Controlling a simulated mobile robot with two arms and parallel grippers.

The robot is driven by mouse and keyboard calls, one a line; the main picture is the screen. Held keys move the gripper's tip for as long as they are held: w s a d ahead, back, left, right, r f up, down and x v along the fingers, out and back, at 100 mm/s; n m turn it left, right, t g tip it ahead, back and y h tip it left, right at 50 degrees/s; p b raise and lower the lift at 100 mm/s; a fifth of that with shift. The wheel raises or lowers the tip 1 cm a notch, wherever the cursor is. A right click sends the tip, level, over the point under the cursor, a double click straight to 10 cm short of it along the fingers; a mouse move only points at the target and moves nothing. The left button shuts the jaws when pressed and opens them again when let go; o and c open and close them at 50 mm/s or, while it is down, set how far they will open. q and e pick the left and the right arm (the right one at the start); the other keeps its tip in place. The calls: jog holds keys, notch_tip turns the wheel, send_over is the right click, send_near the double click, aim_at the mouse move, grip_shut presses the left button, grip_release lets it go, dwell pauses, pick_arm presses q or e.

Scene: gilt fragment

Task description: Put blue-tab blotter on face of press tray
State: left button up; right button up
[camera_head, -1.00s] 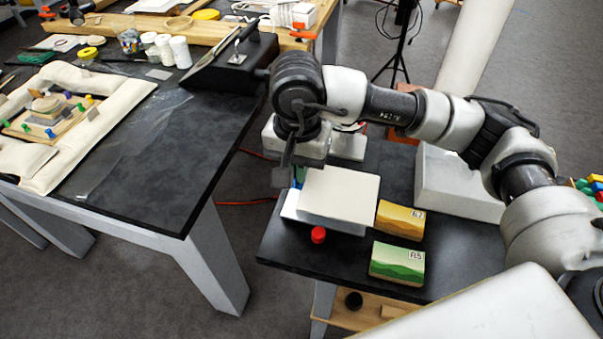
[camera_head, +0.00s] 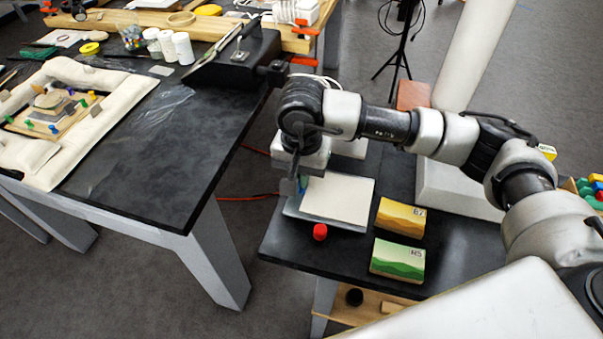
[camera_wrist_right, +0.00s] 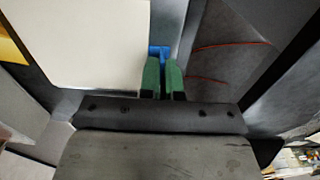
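The blotter is a cream-white sheet (camera_head: 337,198) over the blue-grey press tray (camera_head: 348,227) on the small dark table. It looks flat and low against the tray face; full contact cannot be told. Its blue tab (camera_wrist_right: 158,51) shows in the wrist view at the sheet's right edge. My right gripper (camera_wrist_right: 163,72) has its green fingers close together at the tab and appears shut on it. In the head view the right gripper (camera_head: 289,186) is at the tray's left side and hides the tab. My left gripper is not in view.
A red knob-like piece (camera_head: 320,232) stands at the tray's front edge. An orange card block (camera_head: 401,218) and a green one (camera_head: 397,260) lie to the right. A larger dark table (camera_head: 165,170) stands left, across a gap. A pale block (camera_head: 455,190) is behind.

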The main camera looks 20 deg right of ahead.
jog(key=o, duration=0.4)
jog(key=shift+r+p, duration=0.25)
jog(key=shift+p, duration=0.1)
jog(key=shift+w+r, duration=0.1)
jog(key=shift+r, duration=0.3)
notch_tip(320, 180, up, 11)
jog(key=shift+r+b, duration=0.1)
jog(key=shift+b, duration=0.4)
